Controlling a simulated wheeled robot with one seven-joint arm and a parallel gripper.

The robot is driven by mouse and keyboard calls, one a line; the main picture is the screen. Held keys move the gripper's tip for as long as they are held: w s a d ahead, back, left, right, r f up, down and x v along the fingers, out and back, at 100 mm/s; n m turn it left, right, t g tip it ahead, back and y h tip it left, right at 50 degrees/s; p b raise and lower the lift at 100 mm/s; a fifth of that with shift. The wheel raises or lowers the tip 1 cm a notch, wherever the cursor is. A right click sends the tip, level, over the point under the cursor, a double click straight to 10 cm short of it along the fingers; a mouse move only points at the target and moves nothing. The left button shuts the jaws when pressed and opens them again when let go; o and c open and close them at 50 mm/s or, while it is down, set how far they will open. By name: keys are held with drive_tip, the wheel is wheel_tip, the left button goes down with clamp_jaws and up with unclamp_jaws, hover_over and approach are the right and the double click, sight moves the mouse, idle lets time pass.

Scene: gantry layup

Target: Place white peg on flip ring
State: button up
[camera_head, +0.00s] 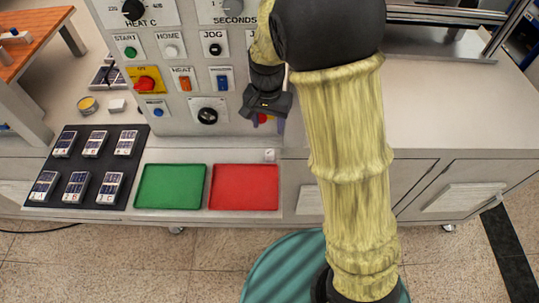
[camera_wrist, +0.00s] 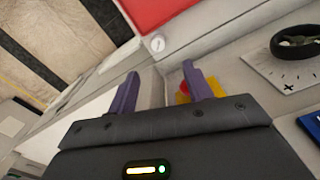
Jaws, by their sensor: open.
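My gripper (camera_head: 268,122) hangs in front of the lower right of the control panel, its two purple fingers apart. In the wrist view the fingers (camera_wrist: 160,70) are spread, with no held object visible between them. A small white piece (camera_head: 269,155), possibly the white peg, stands on the bench by the top right corner of the red tray. In the wrist view its round end (camera_wrist: 157,43) shows just beyond the fingertips, not touching them. A round yellow-rimmed object (camera_head: 88,104) lies left of the panel; I cannot tell whether it is the flip ring.
A red and yellow part (camera_wrist: 184,92) sits behind the right finger. The control panel (camera_head: 180,82) with knobs rises close to the gripper. A green tray (camera_head: 171,168), a red tray (camera_head: 244,168) and a black mat (camera_head: 60,187) with several labelled blocks line the bench front. The right benchtop is clear.

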sight(269, 152)
wheel_tip(269, 152, down, 9)
drive_tip(key=shift+f+p, duration=0.2)
drive_tip(key=shift+p, duration=0.4)
drive_tip(key=shift+s+d+f+p, duration=0.1)
drive_tip(key=shift+f+p, duration=0.2)
drive_tip(key=shift+f, duration=0.3)
drive_tip(key=shift+f+p, duration=0.5)
drive_tip(key=shift+f, duration=1.5)
clamp_jaws()
